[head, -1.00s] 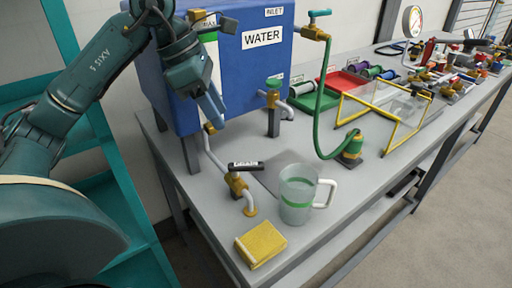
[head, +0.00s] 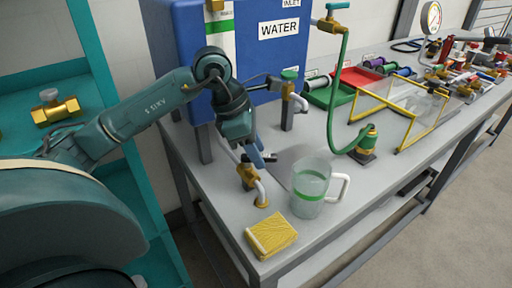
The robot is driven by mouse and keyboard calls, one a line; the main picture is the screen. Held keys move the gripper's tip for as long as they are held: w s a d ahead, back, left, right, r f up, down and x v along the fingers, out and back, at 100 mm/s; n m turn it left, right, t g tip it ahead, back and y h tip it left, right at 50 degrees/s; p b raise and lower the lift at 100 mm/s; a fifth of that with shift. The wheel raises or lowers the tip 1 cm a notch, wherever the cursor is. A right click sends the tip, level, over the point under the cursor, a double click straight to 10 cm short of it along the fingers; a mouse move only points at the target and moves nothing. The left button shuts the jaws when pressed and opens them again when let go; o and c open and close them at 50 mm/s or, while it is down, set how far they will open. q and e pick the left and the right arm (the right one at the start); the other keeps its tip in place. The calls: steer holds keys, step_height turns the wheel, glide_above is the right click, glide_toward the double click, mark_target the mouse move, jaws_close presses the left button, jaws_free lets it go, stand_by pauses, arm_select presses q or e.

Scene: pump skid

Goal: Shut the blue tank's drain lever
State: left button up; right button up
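The blue tank (head: 180,60), marked WATER, stands on legs at the back left of the bench. Its brass drain valve (head: 247,173) is low in front, with a pipe bending down to the bench. Only a dark end of the drain lever (head: 270,157) shows; the rest is hidden behind my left gripper (head: 257,160). The gripper points down right at the lever, just above the valve body. I cannot tell whether it touches the lever or how far its fingers are apart. My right gripper is not in view.
A clear jug (head: 311,188) with a green band stands just right of the drain valve. A yellow sponge (head: 271,235) lies in front. A green hose (head: 333,105) runs down from the inlet valve (head: 330,22). A yellow frame (head: 385,115) stands farther right.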

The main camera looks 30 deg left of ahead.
arm_select(q)
steer(key=shift+c, duration=0.5)
jaws_close()
steer(key=n, duration=0.1)
steer(key=n+t+y+b, duration=0.1)
steer(key=n, duration=0.1)
steer(key=shift+w+a, duration=0.2)
steer(key=shift+w+a+n+t+y+b, duration=0.15)
steer(key=shift+n+b, duration=0.1)
steer(key=shift+n, duration=0.35)
steer(key=shift+s+n+t+y+b, duration=0.1)
steer(key=shift+n+y+b, duration=0.1)
steer(key=shift+n, duration=0.4)
steer(key=shift+w+a+n+t+y+b, duration=0.15)
steer(key=shift+n+b, duration=0.1)
steer(key=shift+n, duration=0.35)
steer(key=shift+o, duration=0.5)
jaws_free()
steer(key=shift+s, duration=0.1)
